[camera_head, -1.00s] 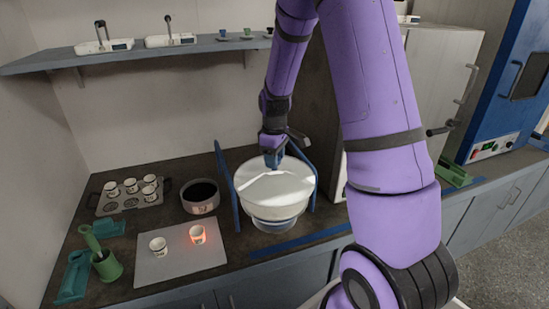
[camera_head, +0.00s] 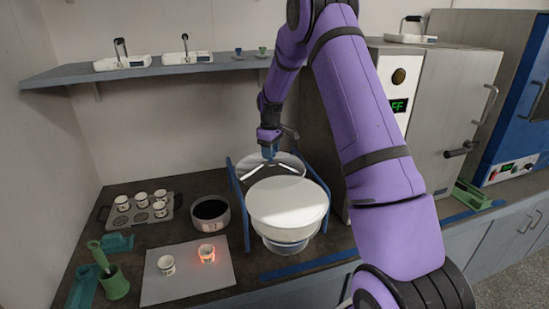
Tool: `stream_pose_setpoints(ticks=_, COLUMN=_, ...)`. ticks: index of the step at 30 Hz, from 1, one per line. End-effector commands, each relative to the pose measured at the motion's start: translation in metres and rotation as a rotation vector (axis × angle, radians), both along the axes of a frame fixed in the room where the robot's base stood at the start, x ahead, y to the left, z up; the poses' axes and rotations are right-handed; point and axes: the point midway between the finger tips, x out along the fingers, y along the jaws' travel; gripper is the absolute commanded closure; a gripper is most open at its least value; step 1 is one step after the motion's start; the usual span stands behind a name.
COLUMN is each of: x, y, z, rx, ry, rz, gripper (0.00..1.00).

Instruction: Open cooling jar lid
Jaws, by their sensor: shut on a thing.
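The cooling jar (camera_head: 290,207) is a wide, round vessel with a pale top, standing on the counter between blue side bars. A clear round lid (camera_head: 262,178) is raised and tilted above the jar's back left. My gripper (camera_head: 269,153) is shut at the top of this lid, and the lid hangs from it. The jaws are small here, and the exact grip point on the lid is hard to make out.
A grey mat (camera_head: 185,275) with two small cups, one glowing red (camera_head: 207,254), lies to the left. A dark round bowl (camera_head: 211,212), a cup rack (camera_head: 139,213) and a green mortar (camera_head: 115,283) stand near it. A shelf (camera_head: 160,71) runs above; a large oven stands right.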

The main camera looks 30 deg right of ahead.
Motion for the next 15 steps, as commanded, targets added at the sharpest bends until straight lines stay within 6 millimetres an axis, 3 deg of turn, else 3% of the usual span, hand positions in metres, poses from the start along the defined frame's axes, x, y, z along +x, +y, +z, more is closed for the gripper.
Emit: stream_pose_setpoints(ticks=15, x=0.009, y=-0.0026, z=0.0003, rx=0.0, ry=-0.001, rz=-0.001, gripper=0.99)
